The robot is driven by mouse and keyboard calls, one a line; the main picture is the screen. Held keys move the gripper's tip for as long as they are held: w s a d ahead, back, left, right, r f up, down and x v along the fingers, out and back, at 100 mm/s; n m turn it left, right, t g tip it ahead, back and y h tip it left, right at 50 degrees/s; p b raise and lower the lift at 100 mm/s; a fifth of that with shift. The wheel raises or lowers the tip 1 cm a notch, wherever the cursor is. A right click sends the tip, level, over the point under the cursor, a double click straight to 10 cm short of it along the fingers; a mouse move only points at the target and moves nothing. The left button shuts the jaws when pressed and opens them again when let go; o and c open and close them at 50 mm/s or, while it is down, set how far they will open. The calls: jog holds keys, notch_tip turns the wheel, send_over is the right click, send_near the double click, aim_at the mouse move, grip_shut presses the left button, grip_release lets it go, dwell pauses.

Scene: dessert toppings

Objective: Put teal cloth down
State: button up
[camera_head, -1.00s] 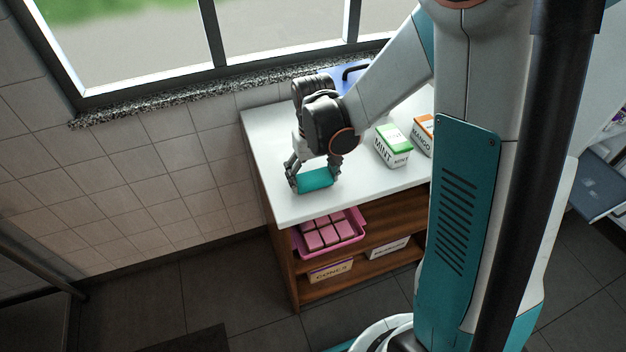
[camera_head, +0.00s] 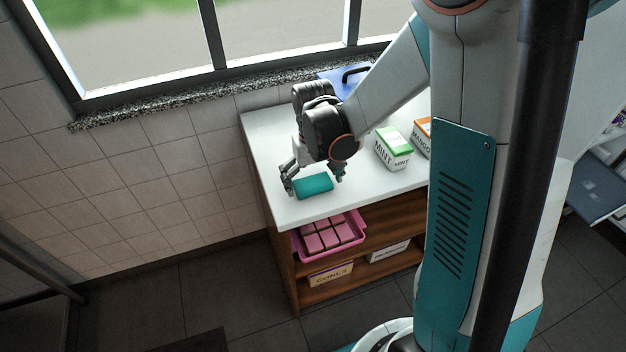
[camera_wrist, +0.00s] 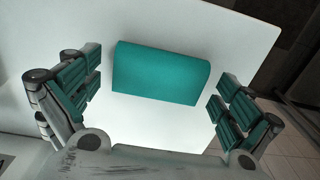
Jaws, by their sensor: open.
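The teal cloth (camera_head: 313,187) is a small folded block lying on the white counter top near its front left corner. My gripper (camera_head: 315,186) is low over the counter with its fingers spread, one on each side of the cloth. In the wrist view the cloth (camera_wrist: 161,73) lies between the open fingers of my gripper (camera_wrist: 155,105), with a gap on both sides. Neither finger pad touches the cloth there.
A mint carton (camera_head: 394,147) and a mango carton (camera_head: 423,132) stand to the right on the white counter (camera_head: 262,122). A blue item with a black handle (camera_head: 340,78) is at the back. A pink tray (camera_head: 357,238) sits on the shelf below.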

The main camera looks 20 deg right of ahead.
aim_at(313, 183)
notch_tip(313, 183, up, 12)
jog(key=p, duration=0.5)
jog(key=s+r+t, duration=0.7)
jog(key=s+r, duration=0.5)
jog(key=s, duration=0.2)
jog(key=shift+s, duration=0.4)
dwell(0.8)
